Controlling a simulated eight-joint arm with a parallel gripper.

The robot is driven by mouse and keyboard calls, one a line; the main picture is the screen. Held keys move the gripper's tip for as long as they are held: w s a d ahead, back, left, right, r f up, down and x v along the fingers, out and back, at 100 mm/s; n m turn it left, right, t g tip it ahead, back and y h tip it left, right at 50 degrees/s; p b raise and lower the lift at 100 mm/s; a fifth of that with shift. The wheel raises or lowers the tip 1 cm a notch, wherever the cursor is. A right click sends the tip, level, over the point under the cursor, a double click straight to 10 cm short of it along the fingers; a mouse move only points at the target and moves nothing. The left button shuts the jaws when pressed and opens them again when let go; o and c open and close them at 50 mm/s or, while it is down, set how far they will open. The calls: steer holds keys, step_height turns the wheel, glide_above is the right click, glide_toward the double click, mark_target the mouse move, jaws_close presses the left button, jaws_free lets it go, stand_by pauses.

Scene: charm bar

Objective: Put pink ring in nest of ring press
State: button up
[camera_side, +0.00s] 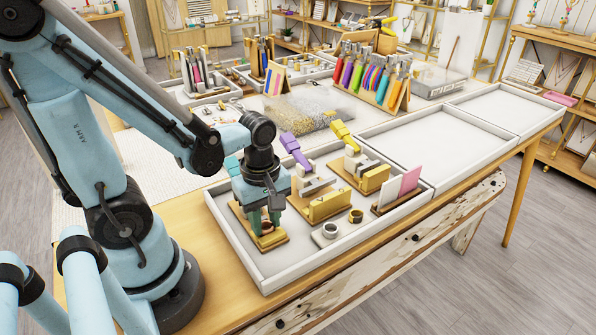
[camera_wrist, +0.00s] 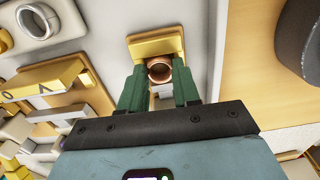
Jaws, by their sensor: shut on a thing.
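The pink ring (camera_wrist: 159,70) is copper-pink and sits between the green fingertips of my gripper (camera_wrist: 160,88) in the wrist view. My gripper (camera_side: 264,214) is shut on it and points down over a gold block on a wooden base (camera_side: 268,240) at the left end of the tray. In the wrist view the ring overlaps the near edge of the gold block (camera_wrist: 155,45); I cannot tell whether they touch. In the side view my fingers hide the ring. Lever tools with a purple handle (camera_side: 295,150) and a yellow handle (camera_side: 343,135) stand to the right; which one is the ring press is unclear.
A gold block (camera_side: 326,205) stands close right of my gripper. White and pink cards (camera_side: 400,186) stand farther right. The trays beyond are empty.

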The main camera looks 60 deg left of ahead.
steer(key=o, duration=1)
steer(key=shift+c, duration=0.2)
step_height(320, 180, up, 12)
stand_by(0.4)
stand_by(0.4)
